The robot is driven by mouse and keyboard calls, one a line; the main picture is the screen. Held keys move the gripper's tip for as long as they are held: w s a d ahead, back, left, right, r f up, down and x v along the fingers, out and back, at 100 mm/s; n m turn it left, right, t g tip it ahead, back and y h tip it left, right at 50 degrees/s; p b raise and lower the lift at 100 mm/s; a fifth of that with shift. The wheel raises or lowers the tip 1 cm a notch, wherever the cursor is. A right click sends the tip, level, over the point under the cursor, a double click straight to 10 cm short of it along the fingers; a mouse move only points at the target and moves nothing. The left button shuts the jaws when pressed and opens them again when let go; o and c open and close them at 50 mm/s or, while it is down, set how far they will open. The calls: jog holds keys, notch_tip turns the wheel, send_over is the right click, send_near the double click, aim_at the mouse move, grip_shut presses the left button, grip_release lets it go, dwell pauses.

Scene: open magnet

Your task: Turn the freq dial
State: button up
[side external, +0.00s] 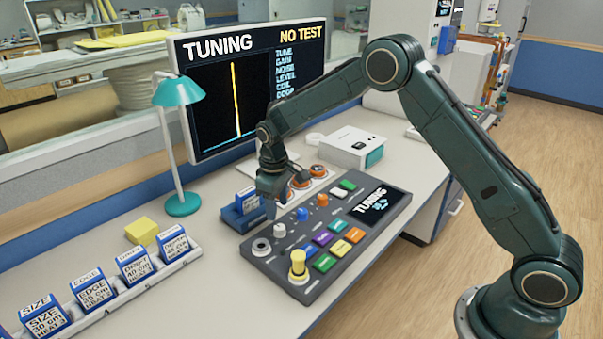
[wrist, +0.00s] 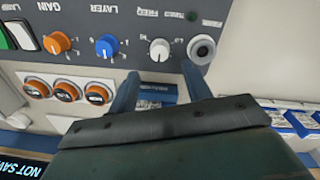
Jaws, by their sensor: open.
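The freq dial (wrist: 160,50) is a white knob with a pale pointer line, under the FREQ label on the grey control panel (side external: 310,272). In the side view the white knob (side external: 280,230) sits near the panel's back left edge, beside the round socket (side external: 261,246). My gripper (wrist: 160,70) is open and empty. In the wrist view its two blue-grey fingers lie either side of the dial's line, just short of it. My gripper (side external: 271,208) also shows in the side view, pointing down behind the dial. I cannot tell its exact height.
The blue layer dial (wrist: 107,46) and orange gain dial (wrist: 57,43) stand beside the freq dial. A yellow-topped knob (side external: 298,262) stands at the panel's front left. A blue box (side external: 240,213) and orange-ringed knobs (wrist: 66,91) lie behind the panel. A teal lamp (side external: 182,200) stands left.

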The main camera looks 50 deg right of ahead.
aim_at(279, 227)
notch_tip(279, 227, down, 7)
jog(key=shift+d+f, duration=0.15)
jog(key=shift+f, duration=0.05)
dwell(0.4)
jog(key=c, duration=1)
